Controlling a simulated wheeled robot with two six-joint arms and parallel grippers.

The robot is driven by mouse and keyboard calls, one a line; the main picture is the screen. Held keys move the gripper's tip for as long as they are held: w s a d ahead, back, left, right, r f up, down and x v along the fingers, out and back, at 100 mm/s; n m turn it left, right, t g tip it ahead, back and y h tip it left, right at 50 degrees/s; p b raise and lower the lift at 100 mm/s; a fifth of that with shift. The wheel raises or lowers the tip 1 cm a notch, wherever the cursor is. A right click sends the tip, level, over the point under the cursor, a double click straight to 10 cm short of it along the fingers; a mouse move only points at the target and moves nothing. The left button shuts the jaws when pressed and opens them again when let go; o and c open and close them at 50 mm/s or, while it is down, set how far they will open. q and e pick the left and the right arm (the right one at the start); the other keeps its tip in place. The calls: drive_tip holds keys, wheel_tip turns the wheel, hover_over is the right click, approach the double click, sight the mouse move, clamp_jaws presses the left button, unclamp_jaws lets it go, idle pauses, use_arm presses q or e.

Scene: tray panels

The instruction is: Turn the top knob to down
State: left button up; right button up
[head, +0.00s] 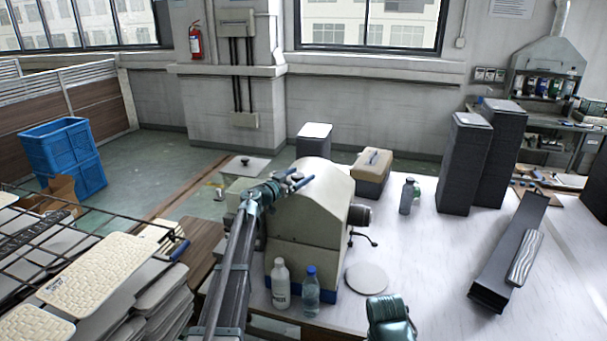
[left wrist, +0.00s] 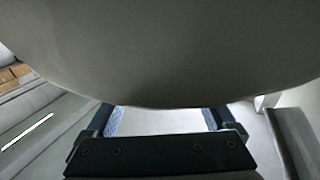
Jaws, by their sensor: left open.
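My left gripper (head: 297,181) reaches in from the left beside the rounded top of a beige machine (head: 318,200). Its two fingers are apart, with nothing seen between them. In the left wrist view, the open left gripper (left wrist: 162,120) shows blue pads on both fingers, and a large smooth grey curved surface (left wrist: 160,55) fills the top and partly covers the fingertips. I cannot make out a knob for sure in either view. A small dark round piece (head: 245,161) sits on a pale box top behind the arm.
A white bottle (head: 281,285) and a clear blue-capped bottle (head: 310,291) stand in front of the machine. A round grey disc (head: 366,278) lies to its right. Stacked trays (head: 100,272) and a wire rack are at left. The white table (head: 432,255) has clear room at middle right.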

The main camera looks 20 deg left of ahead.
use_arm(q)
drive_tip(key=shift+x, duration=1.15)
drive_tip(key=c, duration=1.4)
drive_tip(key=shift+o, duration=0.2)
